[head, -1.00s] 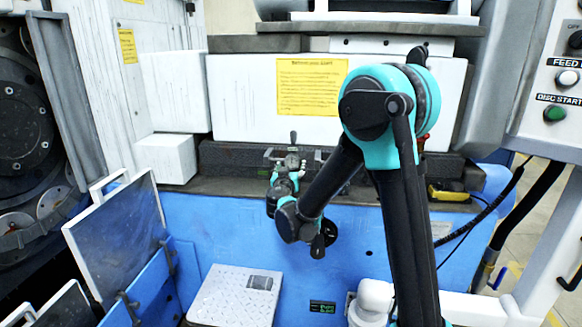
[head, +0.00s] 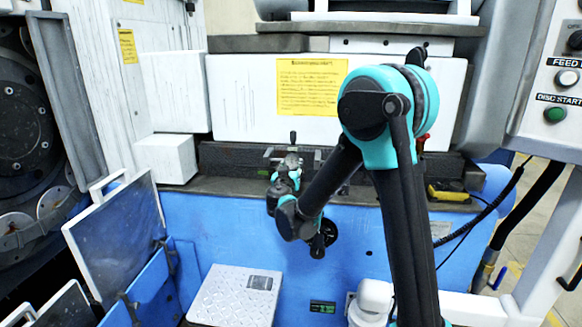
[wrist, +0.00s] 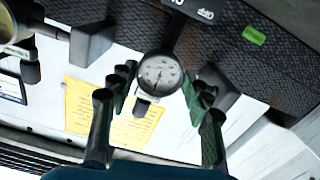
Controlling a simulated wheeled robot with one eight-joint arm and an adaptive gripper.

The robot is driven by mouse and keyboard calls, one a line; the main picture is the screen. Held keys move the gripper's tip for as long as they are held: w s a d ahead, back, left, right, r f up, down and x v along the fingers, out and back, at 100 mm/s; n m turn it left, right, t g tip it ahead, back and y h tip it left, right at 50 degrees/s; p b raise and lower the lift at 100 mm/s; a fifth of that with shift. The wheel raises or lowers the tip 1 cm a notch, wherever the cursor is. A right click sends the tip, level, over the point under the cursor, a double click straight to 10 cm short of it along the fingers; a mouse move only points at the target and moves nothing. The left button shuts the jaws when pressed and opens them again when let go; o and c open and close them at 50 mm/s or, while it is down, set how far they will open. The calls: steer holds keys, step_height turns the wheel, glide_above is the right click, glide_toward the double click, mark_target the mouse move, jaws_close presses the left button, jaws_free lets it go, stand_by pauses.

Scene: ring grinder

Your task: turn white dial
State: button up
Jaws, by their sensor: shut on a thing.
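The white dial (wrist: 160,75) is a small round gauge with a pale face, dark rim and needle. It sits between the fingertips of my gripper (wrist: 160,90) in the wrist view, one finger on each side. The gripper is shut on it. A dark stem runs from the dial toward the top of that view. In the head view my gripper (head: 288,163) is small, at the dark ledge of the machine, below the yellow notice. My wrist and arm partly hide it there, and the dial face cannot be read from that view.
The yellow notice (head: 312,86) is on the white block (head: 240,100) behind the gripper. A white cube (head: 165,158) stands left on the ledge. A yellow-and-black item (head: 447,192) lies right. A pale textured plate (head: 235,296) is below.

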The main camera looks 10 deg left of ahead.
steer(key=o, duration=1.2)
steer(key=shift+c, duration=0.2)
steer(key=s, duration=1.2)
steer(key=shift+a, duration=0.2)
steer(key=shift+d, duration=0.1)
